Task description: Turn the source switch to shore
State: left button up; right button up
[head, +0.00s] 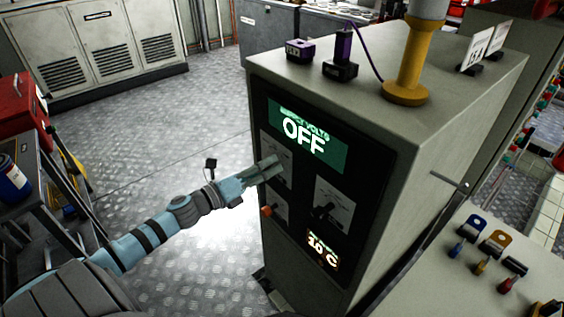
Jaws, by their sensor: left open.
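A grey cabinet (330,92) stands in the middle with a black front panel (365,170). A green display (305,135) on it reads OFF. Below are pale switch plates: one at upper left (277,150), partly hidden by my gripper, and one at right with a dark handle (325,210). Their lettering is too small to read, so I cannot tell which is the source switch. My left gripper (268,168) is open, its fingers in front of the upper left plate. Whether it touches a knob there is hidden. My right gripper is not in view.
An orange knob (267,210) sits low on the panel, above left of a small display (322,250) reading 10 C. A yellow post (412,60) and small purple devices (341,70) stand on the cabinet top. A bench with coloured tags (496,242) is at right.

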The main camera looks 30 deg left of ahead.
pick_arm(q)
jog(key=shift+s+r, duration=0.15)
jog(key=shift+c, duration=0.2)
jog(key=c, duration=1.1)
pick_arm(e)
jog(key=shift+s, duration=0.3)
